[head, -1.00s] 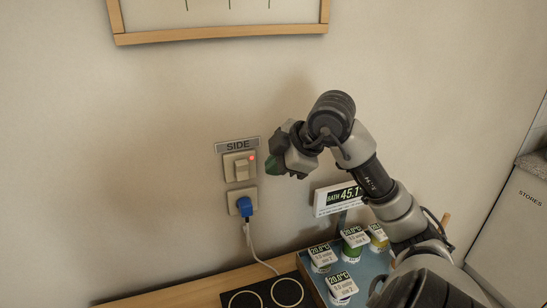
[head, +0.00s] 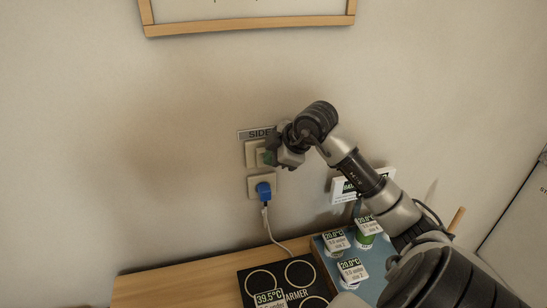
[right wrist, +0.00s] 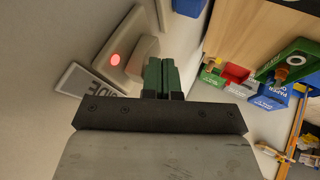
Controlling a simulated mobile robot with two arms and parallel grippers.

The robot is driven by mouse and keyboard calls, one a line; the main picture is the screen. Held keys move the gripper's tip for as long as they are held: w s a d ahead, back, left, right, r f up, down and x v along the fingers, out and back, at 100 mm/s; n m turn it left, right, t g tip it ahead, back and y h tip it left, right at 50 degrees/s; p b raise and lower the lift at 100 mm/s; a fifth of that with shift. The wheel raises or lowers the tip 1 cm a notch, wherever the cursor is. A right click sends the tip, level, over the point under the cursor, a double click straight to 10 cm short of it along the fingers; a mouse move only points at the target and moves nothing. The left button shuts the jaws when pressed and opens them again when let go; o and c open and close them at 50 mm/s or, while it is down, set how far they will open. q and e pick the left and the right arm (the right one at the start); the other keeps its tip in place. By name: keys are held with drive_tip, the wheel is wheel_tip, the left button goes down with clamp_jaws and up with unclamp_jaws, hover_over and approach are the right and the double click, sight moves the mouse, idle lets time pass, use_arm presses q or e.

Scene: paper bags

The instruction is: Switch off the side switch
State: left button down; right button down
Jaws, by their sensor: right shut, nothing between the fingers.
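The side switch (head: 250,154) is a beige wall plate with a raised rocker, under a grey SIDE label (head: 255,134). In the right wrist view the switch's rocker (right wrist: 143,56) stands beside a glowing red lamp (right wrist: 115,60). In the head view the lamp is hidden behind my gripper. My right gripper (head: 268,157) is shut and empty, its green fingertips at the right edge of the rocker. The fingers (right wrist: 160,72) appear right next to the rocker in the wrist view; I cannot tell if they touch it. My left gripper is not in view.
Below the switch is a socket (head: 257,187) with a blue plug (head: 264,190) and a hanging cable. A black warmer plate (head: 262,283) and a blue tray (head: 321,250) with labelled containers are on the wooden table (head: 180,288). A framed board (head: 250,25) hangs above.

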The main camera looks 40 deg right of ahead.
drive_tip(key=shift+w+d+r+g+p, duration=0.2)
drive_tip(key=shift+w+g+p, duration=0.1)
drive_tip(key=shift+p, duration=0.55)
drive_tip(key=shift+r, duration=0.1)
drive_tip(key=shift+r+p, duration=0.6)
drive_tip(key=shift+r, duration=0.1)
